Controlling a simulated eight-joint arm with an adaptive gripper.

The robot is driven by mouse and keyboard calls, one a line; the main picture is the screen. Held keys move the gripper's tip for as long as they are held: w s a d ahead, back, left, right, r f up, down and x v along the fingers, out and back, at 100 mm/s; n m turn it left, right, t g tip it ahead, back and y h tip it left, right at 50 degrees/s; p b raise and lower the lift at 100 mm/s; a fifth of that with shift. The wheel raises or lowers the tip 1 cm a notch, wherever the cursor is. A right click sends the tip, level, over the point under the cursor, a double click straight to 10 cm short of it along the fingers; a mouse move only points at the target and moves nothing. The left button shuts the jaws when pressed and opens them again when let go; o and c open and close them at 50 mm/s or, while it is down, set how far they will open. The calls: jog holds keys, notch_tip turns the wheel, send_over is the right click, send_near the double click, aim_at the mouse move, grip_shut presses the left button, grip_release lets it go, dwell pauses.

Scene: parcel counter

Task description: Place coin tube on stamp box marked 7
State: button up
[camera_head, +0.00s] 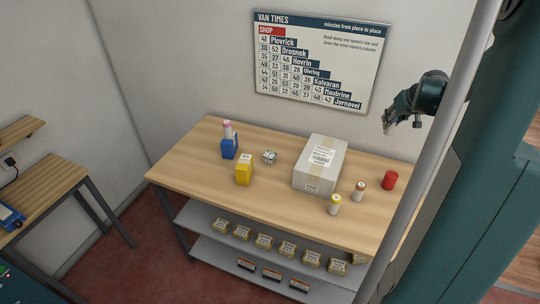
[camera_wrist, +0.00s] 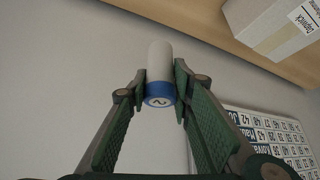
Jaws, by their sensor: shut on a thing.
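My gripper (camera_head: 388,124) is up in the air at the right, in front of the wall and above the table's right end. In the wrist view my gripper (camera_wrist: 160,90) is shut on a white coin tube (camera_wrist: 160,58) with a blue end cap bearing a dark mark, perhaps a 2. A blue box (camera_head: 229,149) stands at the table's left, with a pink-capped tube (camera_head: 228,131) upright on it. A yellow box (camera_head: 244,174) stands to its right and nearer the front. Both have pale labels on top; I cannot read a number on either.
A taped parcel (camera_head: 318,166) stands mid-table. A small grey-white item (camera_head: 269,157) lies left of it. A yellow-capped tube (camera_head: 334,204), a brown-capped tube (camera_head: 359,190) and a red cylinder (camera_head: 389,180) stand right. The front left of the table (camera_head: 195,172) is clear.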

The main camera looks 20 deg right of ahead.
jog(key=w+a+n, duration=0.2)
jog(key=w+a, duration=0.8)
jog(key=a, duration=0.3)
jog(key=n+y+p, duration=0.1)
jog(key=n+y, duration=0.2)
send_over(270, 154)
jog(key=shift+f, duration=2.15)
jog(key=shift+f, duration=2.95)
jog(key=shift+f, duration=2.1)
